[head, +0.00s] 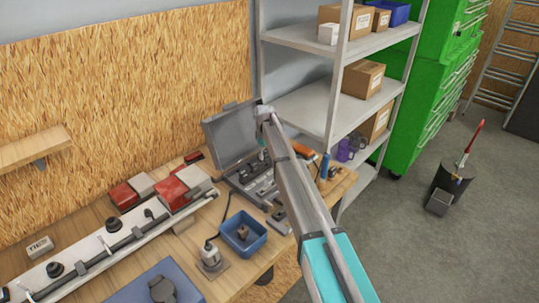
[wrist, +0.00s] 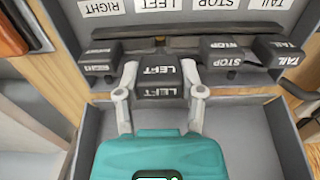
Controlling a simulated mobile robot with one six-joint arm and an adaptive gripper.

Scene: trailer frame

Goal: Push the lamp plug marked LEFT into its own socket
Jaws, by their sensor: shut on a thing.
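In the wrist view my gripper (wrist: 160,84) is shut on the dark plug marked LEFT (wrist: 160,69), one finger on each side. This plug is below the white LEFT label (wrist: 157,5) and sits nearer my gripper than its neighbours. The neighbours are the RIGHT plug (wrist: 98,58), the STOP plug (wrist: 222,56) and the TAIL plug (wrist: 280,51). A dark bar runs behind the row; the socket opening is not visible. In the head view the open grey case (head: 226,135) is at the bench's far end, and my arm hides part of it.
The STOP plug is close beside my right-hand finger. A grey tray (wrist: 255,140) lies below the plugs. On the bench are a blue bin (head: 243,233), red boxes (head: 123,196) and a long light bar (head: 85,262). A shelf rack (head: 320,110) stands behind.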

